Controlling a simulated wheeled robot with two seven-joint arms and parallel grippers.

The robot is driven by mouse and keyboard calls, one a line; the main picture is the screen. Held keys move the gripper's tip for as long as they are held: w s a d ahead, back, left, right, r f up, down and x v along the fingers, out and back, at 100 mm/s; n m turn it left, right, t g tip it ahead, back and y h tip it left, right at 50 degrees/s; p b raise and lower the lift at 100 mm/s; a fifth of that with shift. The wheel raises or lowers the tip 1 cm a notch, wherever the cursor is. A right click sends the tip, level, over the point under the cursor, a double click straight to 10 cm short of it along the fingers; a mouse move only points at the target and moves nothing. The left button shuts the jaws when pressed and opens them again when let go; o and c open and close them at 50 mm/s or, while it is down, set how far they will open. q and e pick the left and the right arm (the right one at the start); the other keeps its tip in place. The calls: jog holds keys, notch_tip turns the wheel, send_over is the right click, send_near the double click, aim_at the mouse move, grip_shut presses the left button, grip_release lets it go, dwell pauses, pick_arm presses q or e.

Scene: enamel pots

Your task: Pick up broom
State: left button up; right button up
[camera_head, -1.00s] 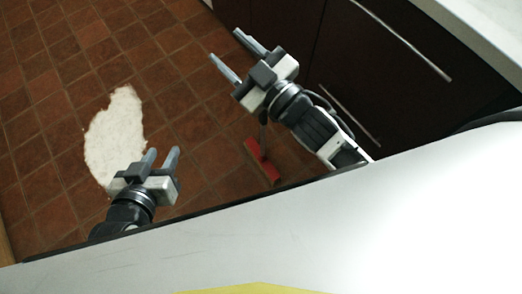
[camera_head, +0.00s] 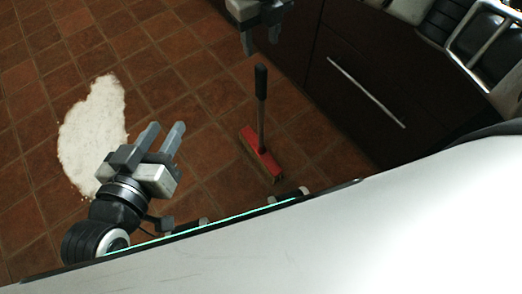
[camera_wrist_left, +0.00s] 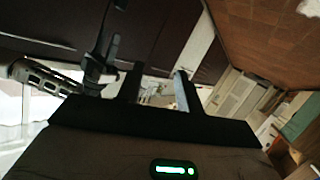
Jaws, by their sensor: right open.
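The broom (camera_head: 260,137) stands on the tiled floor in the head view, with a red head at the bottom and a grey handle ending in a black grip at the top. My right gripper (camera_head: 261,42) is at the top edge of the head view, just above the black grip in the picture. It is open, pointing down and apart from the broom. My left gripper (camera_head: 164,130) is open and empty, left of the broom. In the left wrist view its two fingers (camera_wrist_left: 157,77) are apart with nothing between them. I do not see the broom in that view.
A white patch of spilled material (camera_head: 90,130) lies on the brown tiles (camera_head: 195,60) at left. Dark cabinets (camera_head: 350,125) with a metal handle (camera_head: 365,92) stand to the right of the broom.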

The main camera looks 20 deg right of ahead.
aim_at(261, 67)
notch_tip(261, 67, down, 8)
jog(key=shift+f+b, duration=0.2)
jog(key=shift+b, duration=0.85)
jog(key=shift+f+b, duration=0.3)
jog(key=shift+f, duration=0.3)
notch_tip(261, 67, down, 4)
jog(key=shift+f+b, duration=0.1)
jog(key=shift+b, duration=0.8)
jog(key=c, duration=0.9)
pick_arm(q)
jog(key=shift+w+d+r+n+t+h, duration=0.2)
jog(key=shift+d+r+n+t+h, duration=0.15)
jog(key=shift+r+n+h, duration=0.1)
jog(key=shift+w+d+r+n+t+h, duration=0.15)
jog(key=shift+d+r+n+t+h, duration=0.1)
jog(key=shift+d+r+n+h, duration=0.15)
pick_arm(e)
jog(key=shift+r, duration=0.2)
grip_shut()
